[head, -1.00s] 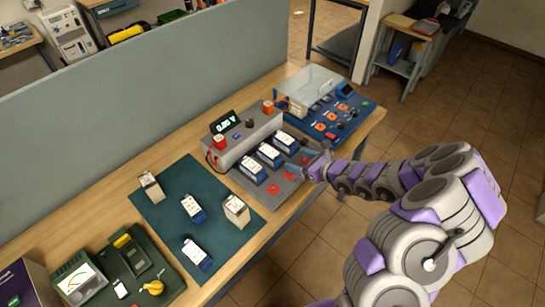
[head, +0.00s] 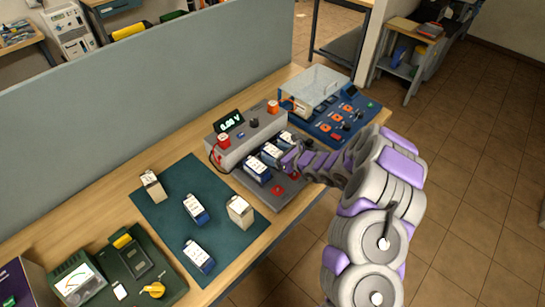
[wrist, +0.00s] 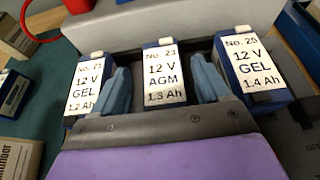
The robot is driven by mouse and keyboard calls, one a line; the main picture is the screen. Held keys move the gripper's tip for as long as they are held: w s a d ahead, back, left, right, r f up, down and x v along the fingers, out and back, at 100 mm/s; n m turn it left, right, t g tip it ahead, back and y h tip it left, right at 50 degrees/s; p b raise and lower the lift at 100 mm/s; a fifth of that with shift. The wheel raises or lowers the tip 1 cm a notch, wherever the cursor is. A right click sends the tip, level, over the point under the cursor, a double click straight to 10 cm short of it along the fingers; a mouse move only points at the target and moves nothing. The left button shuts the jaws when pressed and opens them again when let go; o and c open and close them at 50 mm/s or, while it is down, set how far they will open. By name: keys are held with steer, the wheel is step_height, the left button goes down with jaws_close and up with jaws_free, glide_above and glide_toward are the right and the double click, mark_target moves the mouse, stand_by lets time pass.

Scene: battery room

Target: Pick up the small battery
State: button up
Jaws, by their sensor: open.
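Three blue batteries with white labels stand in a row on the grey tester (head: 236,150). In the wrist view they are a GEL 1.2 Ah battery (wrist: 86,85) at left, an AGM 1.3 Ah battery (wrist: 165,78) in the middle and a GEL 1.4 Ah battery (wrist: 250,68) at right. My gripper (wrist: 160,78) is open, with one blue finger on each side of the middle battery; whether they touch it I cannot tell. In the head view my arm partly hides this row. Two more blue batteries, a rear one (head: 195,208) and a front one (head: 198,256), lie on the green mat (head: 222,183).
Two beige batteries (head: 152,186) (head: 240,211) stand on the mat. A green meter case (head: 135,265) sits at the front left. A grey partition (head: 150,110) runs along the bench's back.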

steer(key=shift+w+a, duration=0.1)
steer(key=shift+a, duration=0.15)
steer(key=shift+d, duration=0.6)
steer(key=shift+c, duration=1.1)
steer(key=shift+r, duration=0.1)
steer(key=c, duration=0.3)
steer(key=shift+a, duration=0.3)
steer(key=c, duration=0.4)
jaws_close()
